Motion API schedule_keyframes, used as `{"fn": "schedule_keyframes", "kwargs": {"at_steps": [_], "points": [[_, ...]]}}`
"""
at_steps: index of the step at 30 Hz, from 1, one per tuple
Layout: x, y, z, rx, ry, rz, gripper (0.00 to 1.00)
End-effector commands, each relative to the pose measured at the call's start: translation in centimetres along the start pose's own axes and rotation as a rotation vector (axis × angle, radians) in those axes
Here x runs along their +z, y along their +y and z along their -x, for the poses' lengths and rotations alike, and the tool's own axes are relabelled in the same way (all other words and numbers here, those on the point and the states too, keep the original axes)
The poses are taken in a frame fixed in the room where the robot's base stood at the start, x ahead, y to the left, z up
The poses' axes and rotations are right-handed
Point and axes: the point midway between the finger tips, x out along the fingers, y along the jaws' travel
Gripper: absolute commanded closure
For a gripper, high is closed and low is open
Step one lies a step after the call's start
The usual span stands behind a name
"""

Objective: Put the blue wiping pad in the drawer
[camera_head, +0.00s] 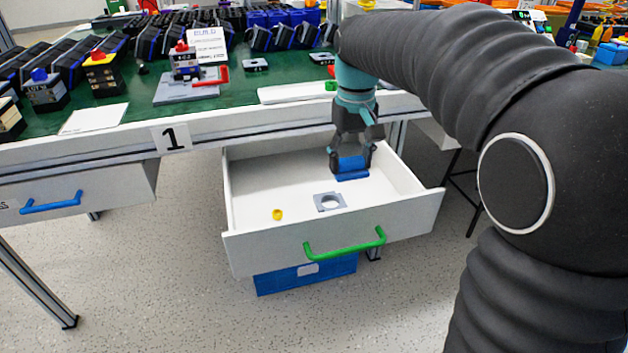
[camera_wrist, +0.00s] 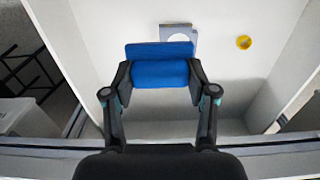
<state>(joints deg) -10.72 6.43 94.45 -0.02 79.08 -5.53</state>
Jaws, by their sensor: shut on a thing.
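The blue wiping pad (camera_head: 351,166) is between the fingers of my gripper (camera_head: 350,160), inside the open white drawer (camera_head: 290,247) with the green handle. The pad is near the back right of the drawer, low over its floor. I cannot tell whether it touches the floor. In the wrist view my gripper (camera_wrist: 160,78) is shut on the pad (camera_wrist: 160,73), one finger at each end of its rounded upper part. A flat blue part of the pad shows beyond the fingers.
A grey plate with a round hole (camera_head: 330,202) and a small yellow ring (camera_head: 277,214) lie on the drawer floor. The worktable (camera_head: 120,142) overhangs the back of the drawer. A blue box (camera_head: 305,275) stands below it. A closed drawer with a blue handle (camera_head: 52,203) is at left.

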Motion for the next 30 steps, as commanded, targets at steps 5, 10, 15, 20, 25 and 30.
{"fn": "schedule_keyframes", "kwargs": {"at_steps": [5,10,15,20,25,30], "points": [[-3.1,-1.9,-2.2,0.000,-0.003,0.004,0.75],[-6.0,-3.4,-4.1,0.000,-0.003,0.001,0.75],[-8.1,-4.4,-5.5,0.000,-0.002,-0.002,0.75],[-8.8,-4.8,-6.1,0.000,-0.001,-0.003,0.75],[-8.8,-4.8,-7.6,0.000,-0.003,-0.004,0.75],[-8.8,-4.8,-9.8,0.000,-0.001,-0.004,0.75]]}}
